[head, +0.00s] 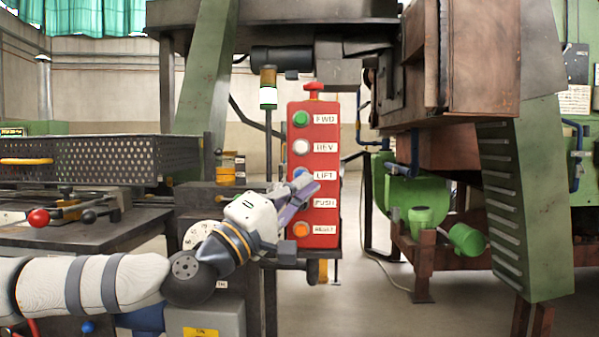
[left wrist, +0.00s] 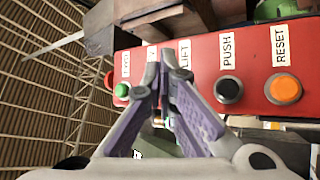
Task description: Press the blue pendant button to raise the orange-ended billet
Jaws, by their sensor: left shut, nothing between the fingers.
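The red pendant (head: 326,165) hangs upright in the middle of the head view, with a column of labelled buttons. The blue button (head: 298,173) beside the LIFT label is mostly covered by my left gripper (head: 307,184). The gripper is shut and empty, its fingertips at the pendant's face by the blue button; I cannot tell whether they touch it. In the left wrist view the fingertips (left wrist: 159,62) lie over the pendant near the LIFT label (left wrist: 185,53), and the blue button is hidden. I cannot make out the orange-ended billet. My right gripper is out of view.
The pendant also bears a green button (head: 300,118), a white button (head: 301,147), an orange button (head: 301,230) and a red top knob (head: 313,87). In the wrist view, the black PUSH button (left wrist: 229,89) is close beside the fingers. A perforated guard (head: 110,157) stands left.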

